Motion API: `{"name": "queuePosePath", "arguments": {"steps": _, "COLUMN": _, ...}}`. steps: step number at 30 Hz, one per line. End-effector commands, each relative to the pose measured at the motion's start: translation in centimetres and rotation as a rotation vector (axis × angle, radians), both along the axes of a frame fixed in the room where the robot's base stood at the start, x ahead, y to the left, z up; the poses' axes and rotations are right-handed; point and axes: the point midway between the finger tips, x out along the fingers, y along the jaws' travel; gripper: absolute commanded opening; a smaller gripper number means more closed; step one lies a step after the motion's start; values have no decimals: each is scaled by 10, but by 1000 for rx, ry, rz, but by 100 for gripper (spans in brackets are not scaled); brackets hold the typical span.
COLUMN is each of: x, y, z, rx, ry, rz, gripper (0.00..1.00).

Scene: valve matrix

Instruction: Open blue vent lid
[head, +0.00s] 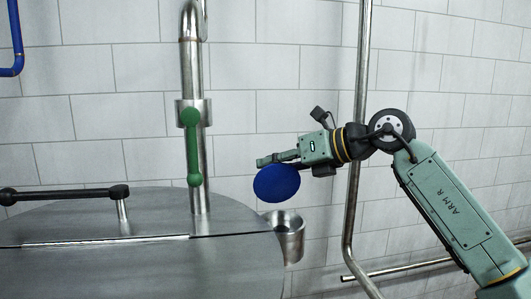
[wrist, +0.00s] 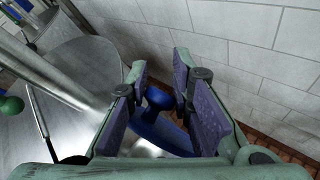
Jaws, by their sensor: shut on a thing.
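The blue vent lid (head: 277,183) is a round disc at the centre of the head view, tilted with its flat face towards the camera. It stands above the open steel vent cup (head: 287,235) at the tank's right edge. A gap shows between lid and cup; whether a hinge joins them I cannot see. My gripper (head: 264,161) is at the lid's upper edge, reaching in from the right. In the wrist view, the lid's blue knob (wrist: 157,97) sits between the two purple-padded fingers of my gripper (wrist: 160,72), which is shut on it. The fingers hide part of the lid.
The steel tank top (head: 100,260) fills the lower left. A vertical steel pipe with a green valve handle (head: 192,150) rises left of my gripper. A black-gripped bar (head: 65,194) lies further left. Another steel pipe (head: 361,90) runs along the tiled wall behind my arm.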

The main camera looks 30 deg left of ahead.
Motion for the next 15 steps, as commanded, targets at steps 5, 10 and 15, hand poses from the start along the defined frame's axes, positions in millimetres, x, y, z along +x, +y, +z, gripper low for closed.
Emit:
{"name": "queuePosePath", "arguments": {"steps": 5, "x": 14, "y": 7, "z": -11, "rx": -119, "ry": 139, "rz": -3, "gripper": 0}}
{"name": "queuePosePath", "arguments": {"steps": 10, "x": 21, "y": 14, "z": -19, "rx": -202, "ry": 252, "rz": -2, "gripper": 0}}
{"name": "queuePosePath", "arguments": {"steps": 15, "x": 27, "y": 18, "z": -25, "rx": -268, "ry": 340, "rz": 0, "gripper": 0}}
